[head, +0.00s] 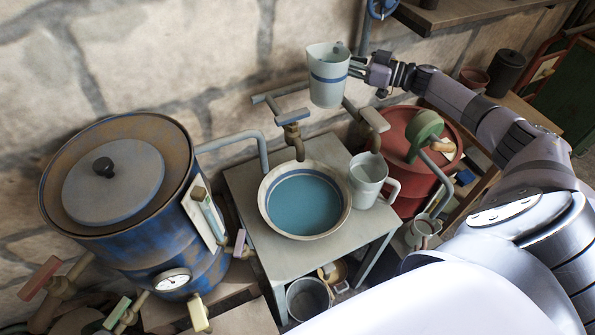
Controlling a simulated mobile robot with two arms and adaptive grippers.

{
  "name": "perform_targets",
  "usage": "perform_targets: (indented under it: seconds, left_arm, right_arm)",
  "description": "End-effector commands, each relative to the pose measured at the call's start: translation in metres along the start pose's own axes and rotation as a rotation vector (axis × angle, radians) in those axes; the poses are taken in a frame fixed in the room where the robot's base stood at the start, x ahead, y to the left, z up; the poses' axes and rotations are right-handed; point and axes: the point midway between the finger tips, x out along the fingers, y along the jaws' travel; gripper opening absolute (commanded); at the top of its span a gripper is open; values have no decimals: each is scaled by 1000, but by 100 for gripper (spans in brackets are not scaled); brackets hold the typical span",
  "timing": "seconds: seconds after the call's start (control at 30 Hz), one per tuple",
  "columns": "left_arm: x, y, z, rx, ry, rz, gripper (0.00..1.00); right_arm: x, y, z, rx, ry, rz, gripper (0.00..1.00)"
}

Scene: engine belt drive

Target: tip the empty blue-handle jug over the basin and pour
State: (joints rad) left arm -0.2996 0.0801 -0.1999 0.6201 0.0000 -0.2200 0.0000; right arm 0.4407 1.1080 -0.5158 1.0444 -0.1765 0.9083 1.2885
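A pale jug (328,88) with a blue band is in the air above and behind the basin, close to upright. My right gripper (360,69) is at the jug's right side, shut on it where its handle would be. The handle is mostly hidden, so I cannot tell its colour. The cream-rimmed basin (304,236) stands on the small table with blue-green liquid in it. The jug's inside is barely visible. My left gripper is not in view.
A tap (291,128) stands behind the basin, below and left of the jug. A second pale jug (367,181) stands close to the basin's right. A rusty blue drum (187,258) is at left, a red barrel (402,133) at right. The small table's front (285,262) is clear.

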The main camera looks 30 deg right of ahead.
Motion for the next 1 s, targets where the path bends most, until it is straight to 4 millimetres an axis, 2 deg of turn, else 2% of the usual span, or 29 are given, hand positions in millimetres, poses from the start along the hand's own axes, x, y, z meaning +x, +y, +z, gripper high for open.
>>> perform_targets:
  seconds: [0.37,0.5,0.83,1.0]
  left_arm:
    - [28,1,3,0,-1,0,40]
    - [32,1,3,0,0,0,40]
    - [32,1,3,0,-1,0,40]
    - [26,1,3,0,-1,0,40]
  right_arm:
    - [0,1,43,1,4,1,0]
    - [0,1,52,-1,5,1,0]
    - [0,1,53,-1,5,1,0]
    - [0,0,46,-20,3,3,0]
